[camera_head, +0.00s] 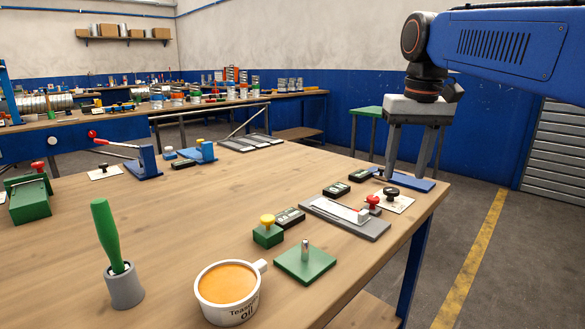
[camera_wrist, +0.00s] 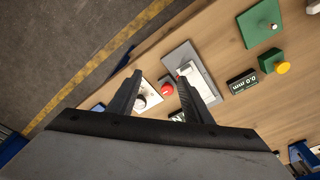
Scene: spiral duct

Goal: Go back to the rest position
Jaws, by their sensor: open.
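My gripper (camera_head: 410,172) hangs fingers-down over the far right corner of the wooden workbench (camera_head: 180,215), below my blue arm. Its two fingers are apart, with nothing held between them. In the wrist view my gripper (camera_wrist: 160,76) is also open. Past its fingers lie a grey plate with a pale part on it (camera_wrist: 193,75), a red knob (camera_wrist: 167,89) and a white card with a black knob (camera_wrist: 148,98). The head view does not make clear how high the fingertips are above the bench.
Near the bench front stand a cup of orange liquid (camera_head: 228,290), a green-handled tool in a grey holder (camera_head: 108,240), a green plate with a pin (camera_head: 305,262) and a yellow-knobbed green block (camera_head: 268,232). The bench middle is clear. A green stool (camera_head: 368,112) stands behind.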

